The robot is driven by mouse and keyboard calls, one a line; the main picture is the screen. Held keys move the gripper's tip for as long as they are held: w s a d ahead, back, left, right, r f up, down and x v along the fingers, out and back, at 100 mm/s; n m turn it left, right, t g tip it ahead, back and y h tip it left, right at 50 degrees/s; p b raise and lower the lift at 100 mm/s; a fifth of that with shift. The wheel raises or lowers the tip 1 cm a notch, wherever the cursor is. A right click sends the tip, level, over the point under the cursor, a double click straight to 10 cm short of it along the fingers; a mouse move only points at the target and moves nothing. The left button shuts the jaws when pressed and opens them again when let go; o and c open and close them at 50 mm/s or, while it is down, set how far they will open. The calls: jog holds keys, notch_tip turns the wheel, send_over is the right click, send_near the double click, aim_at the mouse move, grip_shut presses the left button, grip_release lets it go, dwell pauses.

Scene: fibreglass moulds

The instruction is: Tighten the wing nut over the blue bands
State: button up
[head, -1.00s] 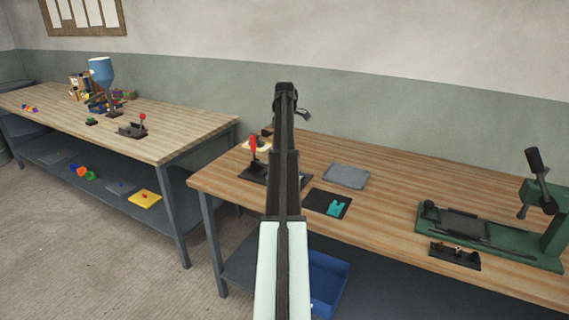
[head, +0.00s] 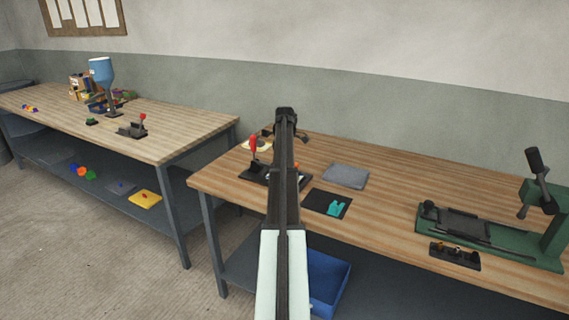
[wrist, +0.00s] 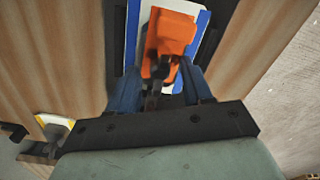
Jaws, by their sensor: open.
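In the wrist view my gripper (wrist: 160,88) is open, with one blue-grey finger on each side. A small dark part (wrist: 156,65), perhaps the wing nut, stands between and just beyond the fingers; its wings cannot be made out clearly. It is in front of an orange piece (wrist: 175,30). Behind that lies a white plate with blue bands (wrist: 203,38) along its two sides, on a dark base. I cannot tell whether the fingers touch the dark part. In the head view my own arm covers most of this area.
A red-handled clamp (head: 254,147) stands on the right-hand bench. A grey slab (head: 345,175), a black mat (head: 327,203) with a teal piece, and a green press (head: 490,235) are to the right. A yellow-edged item (wrist: 52,124) shows at lower left in the wrist view.

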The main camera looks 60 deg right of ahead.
grip_shut()
jog(key=shift+m, duration=0.3)
